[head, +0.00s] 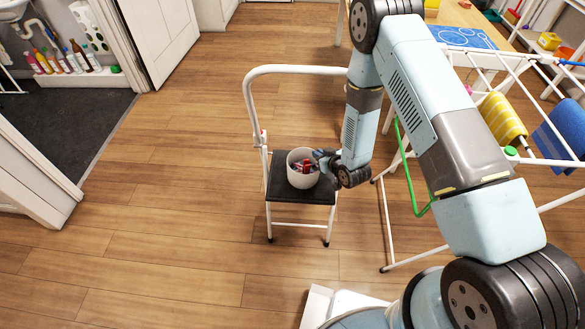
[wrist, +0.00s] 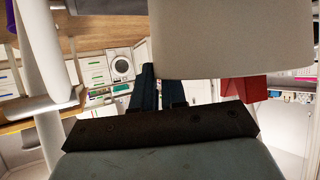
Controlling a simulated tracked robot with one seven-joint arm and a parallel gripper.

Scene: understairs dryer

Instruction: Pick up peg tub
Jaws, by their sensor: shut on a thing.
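The peg tub (head: 301,177) is a pale round tub with red and dark pegs (head: 302,166) inside. In the head view it is upright over the black seat (head: 295,196) of a white-framed step stool; I cannot tell whether its base touches the seat. My gripper (head: 321,158) reaches it from the right and is shut on its wall near the rim. In the wrist view the tub's pale side (wrist: 235,40) fills the upper right, against my dark fingers (wrist: 160,78). The fingertips are partly hidden by the tub.
The stool's tall white rail (head: 252,100) rises behind and left of the tub. A white drying rack (head: 387,215) with yellow and blue cloths stands to the right, with a green cord (head: 412,180) hanging there. Wooden floor (head: 165,200) is clear on the left and in front.

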